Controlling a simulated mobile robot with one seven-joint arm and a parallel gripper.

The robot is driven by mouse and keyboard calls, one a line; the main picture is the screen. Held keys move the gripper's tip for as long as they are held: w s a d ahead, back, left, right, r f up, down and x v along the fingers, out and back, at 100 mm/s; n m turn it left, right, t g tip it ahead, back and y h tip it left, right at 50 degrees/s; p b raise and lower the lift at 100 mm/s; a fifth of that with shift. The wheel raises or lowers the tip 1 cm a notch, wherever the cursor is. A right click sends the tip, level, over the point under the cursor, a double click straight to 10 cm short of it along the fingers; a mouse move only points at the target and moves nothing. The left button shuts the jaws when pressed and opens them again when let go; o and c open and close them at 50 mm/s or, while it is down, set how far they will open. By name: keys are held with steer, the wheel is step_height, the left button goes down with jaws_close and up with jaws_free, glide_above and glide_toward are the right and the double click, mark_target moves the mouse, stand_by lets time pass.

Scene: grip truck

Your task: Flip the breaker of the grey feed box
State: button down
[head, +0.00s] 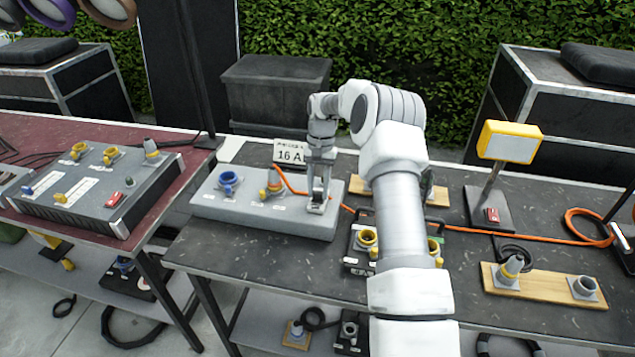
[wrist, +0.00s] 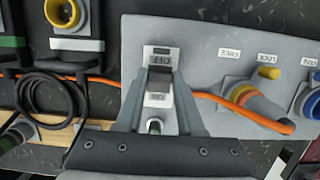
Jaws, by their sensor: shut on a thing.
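The grey feed box (head: 240,220) lies on the dark table, left of my arm in the head view. In the wrist view its light grey top (wrist: 205,60) carries a breaker (wrist: 160,73) with a dark lever and small labels above and below it. My gripper (head: 318,203) points down at the box's right end. In the wrist view my gripper (wrist: 160,80) has its two fingers on either side of the dark lever, shut on it. The fingers partly hide the breaker, and I cannot tell which position the lever is in. A green round part (wrist: 155,126) shows between the fingers.
A yellow-framed lamp (head: 510,142) stands right. A similar grey box (head: 100,190) lies on the left table.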

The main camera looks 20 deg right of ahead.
steer(key=shift+w+d+g+y+p, duration=0.4)
steer(key=shift+w+g+y, duration=0.15)
steer(key=shift+g, duration=0.25)
steer(key=shift+f+g+y, duration=0.1)
steer(key=shift+g+y, duration=0.15)
steer(key=shift+g, duration=0.05)
steer(key=shift+b, duration=0.4)
steer(key=c, duration=0.5)
jaws_free()
steer(key=r, duration=0.4)
steer(key=shift+s+d+r+b, duration=0.15)
steer(key=shift+d+r+b, duration=0.05)
steer(key=shift+r+b, duration=0.1)
steer(key=s+d+r, duration=0.2)
steer(key=s+d+r+b, duration=0.1)
steer(key=s+d+r, duration=0.1)
steer(key=s+d, duration=0.1)
steer(key=s+d+r, duration=0.2)
steer(key=d, duration=0.1)
steer(key=shift+s+r, duration=0.3)
steer(key=shift+s, duration=0.05)
